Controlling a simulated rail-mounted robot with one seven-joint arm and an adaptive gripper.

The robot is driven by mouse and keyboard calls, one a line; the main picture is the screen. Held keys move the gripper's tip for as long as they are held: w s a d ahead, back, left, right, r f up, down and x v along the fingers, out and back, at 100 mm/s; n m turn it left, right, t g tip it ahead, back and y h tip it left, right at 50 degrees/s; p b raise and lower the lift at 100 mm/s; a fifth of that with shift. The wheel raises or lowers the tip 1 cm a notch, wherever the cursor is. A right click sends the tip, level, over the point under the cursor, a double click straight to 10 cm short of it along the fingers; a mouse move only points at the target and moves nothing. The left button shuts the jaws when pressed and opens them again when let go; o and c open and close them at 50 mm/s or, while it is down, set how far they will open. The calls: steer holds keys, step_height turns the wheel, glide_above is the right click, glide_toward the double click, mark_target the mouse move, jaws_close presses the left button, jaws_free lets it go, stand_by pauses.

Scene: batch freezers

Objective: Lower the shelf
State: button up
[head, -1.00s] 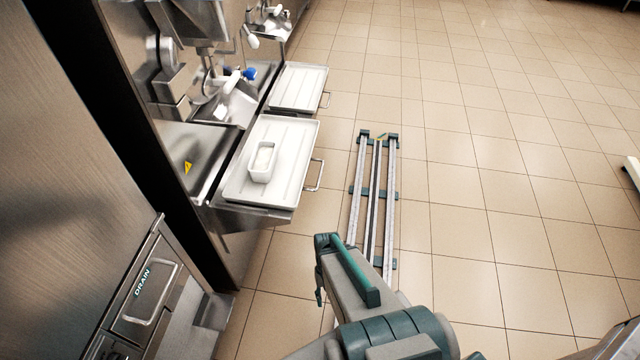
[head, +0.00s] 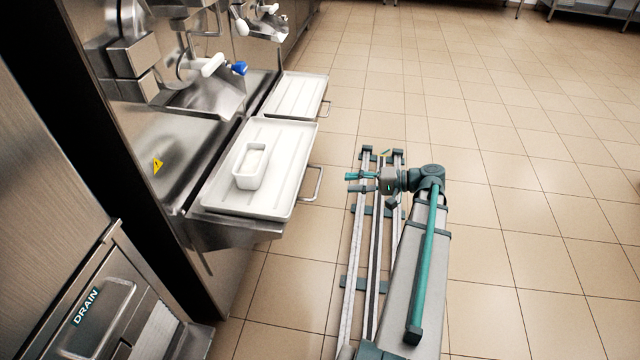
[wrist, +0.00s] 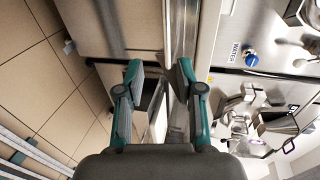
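The near shelf (head: 235,231) is a steel ledge standing out from the freezer front.
A second shelf with a white tray (head: 298,95) is farther along the freezers. A panel marked DRAIN (head: 88,307) is at the lower left. A blue knob (head: 239,68) is above the near shelf. Tiled floor (head: 520,200) to the right is clear.

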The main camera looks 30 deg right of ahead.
mark_target(318, 181)
steer(key=shift+n+y, duration=0.3)
steer(key=x, duration=1.1)
steer(key=shift+s+a+r, duration=0.2)
steer(key=shift+a+r, duration=0.05)
steer(key=shift+r, duration=0.1)
jaws_close()
